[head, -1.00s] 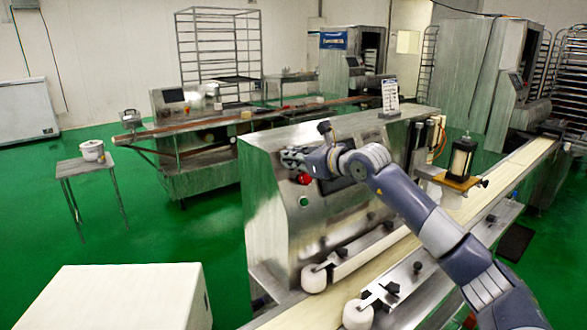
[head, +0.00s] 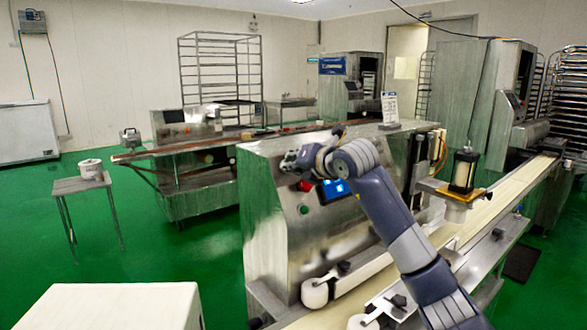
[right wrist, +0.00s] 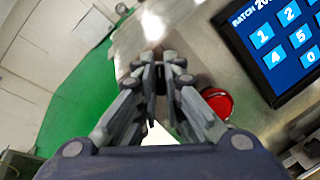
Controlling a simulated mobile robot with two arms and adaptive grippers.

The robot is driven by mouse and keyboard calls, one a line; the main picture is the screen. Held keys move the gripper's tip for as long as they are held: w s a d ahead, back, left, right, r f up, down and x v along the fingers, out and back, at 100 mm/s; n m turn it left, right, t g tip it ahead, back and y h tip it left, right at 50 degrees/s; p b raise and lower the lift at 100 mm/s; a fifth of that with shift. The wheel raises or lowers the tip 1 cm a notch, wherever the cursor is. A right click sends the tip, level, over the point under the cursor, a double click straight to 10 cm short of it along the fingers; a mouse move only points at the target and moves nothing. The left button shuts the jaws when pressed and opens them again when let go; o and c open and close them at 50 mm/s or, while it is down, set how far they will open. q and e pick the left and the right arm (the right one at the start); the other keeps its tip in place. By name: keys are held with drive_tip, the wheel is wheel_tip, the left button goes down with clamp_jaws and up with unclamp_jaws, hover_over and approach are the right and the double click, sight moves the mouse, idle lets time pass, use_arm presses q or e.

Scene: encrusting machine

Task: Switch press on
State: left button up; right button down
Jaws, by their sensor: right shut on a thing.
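The press (head: 272,235) is a steel machine with a sloped front panel in the middle of the head view. My right gripper (head: 288,160) reaches its upper left panel; the right wrist view shows its fingers (right wrist: 156,80) shut around a small dark switch knob, mostly hidden between the fingertips. A red button (head: 304,186) sits just below the gripper and also shows beside the fingers in the wrist view (right wrist: 217,103). A green button (head: 304,209) is lower down. The touchscreen (head: 335,190) is lit blue; the wrist view (right wrist: 287,45) shows its number keys and "BATCH". My left gripper is not in view.
A conveyor belt (head: 505,190) runs along the press's right side. White rollers (head: 315,294) stand at its front. A white box (head: 120,305) is at the lower left, and a small table (head: 82,184) stands farther left. Green floor lies clear between them.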

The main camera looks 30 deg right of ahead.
drive_tip(key=shift+m, duration=1)
drive_tip(key=c, duration=1.7)
unclamp_jaws()
drive_tip(key=shift+s, duration=0.1)
drive_tip(key=v, duration=1.2)
drive_tip(key=shift+r, duration=0.1)
